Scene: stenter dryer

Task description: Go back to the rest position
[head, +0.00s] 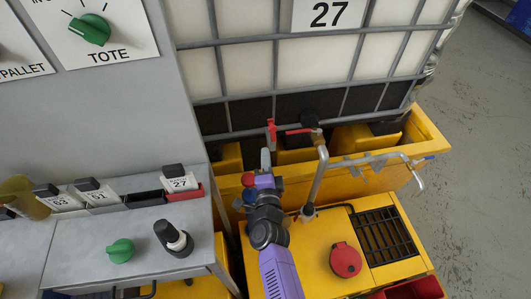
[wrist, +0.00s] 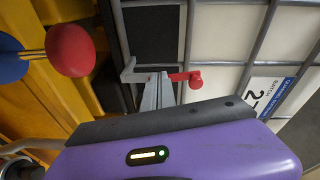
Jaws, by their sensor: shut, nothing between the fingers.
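My gripper (head: 265,158) is at the end of my purple arm, over the near edge of the yellow tray in front of the tote (head: 390,65) numbered 27. Its two grey fingers are together and empty, and they show in the wrist view (wrist: 159,88). A red valve handle (head: 297,131) is just beyond the fingertips on the tote's front; it also shows in the wrist view (wrist: 186,77). I cannot tell whether the fingertips touch it. My arm hides part of the yellow tray.
A red ball knob (wrist: 70,50) and a blue one (wrist: 10,62) are close left of my gripper. A bent metal pipe (head: 318,180) stands to the right, above the yellow cabinet (head: 312,255) with a red knob (head: 345,260). A grey control desk (head: 75,255) is left. Open floor (head: 480,150) is right.

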